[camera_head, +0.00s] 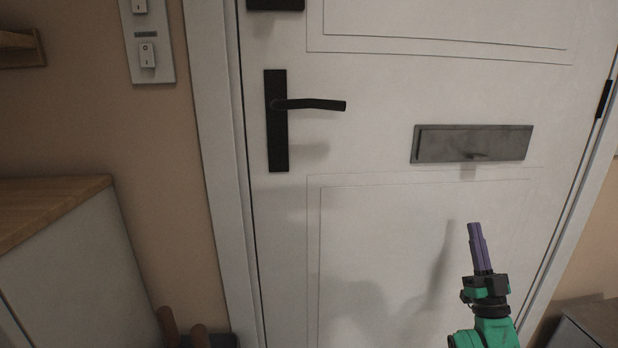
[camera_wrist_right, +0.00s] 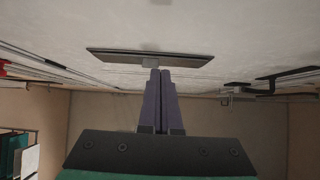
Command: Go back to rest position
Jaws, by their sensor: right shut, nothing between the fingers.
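My right gripper (camera_head: 476,235) is raised in front of the white door, at the lower right of the head view. Its purple fingers point up and are closed together with nothing between them. In the right wrist view the gripper fingers (camera_wrist_right: 160,75) are side by side, pointing toward the grey mail slot (camera_wrist_right: 150,57). In the head view the mail slot (camera_head: 472,144) is above the fingertips, with a visible gap. My left gripper is not in view.
The white door (camera_head: 380,220) fills most of the head view and looks shut. Its black lever handle (camera_head: 310,104) sticks out at left. A switch panel (camera_head: 148,50) is on the wall. A wood-topped cabinet (camera_head: 60,205) stands at left. A dark object (camera_head: 595,322) is at lower right.

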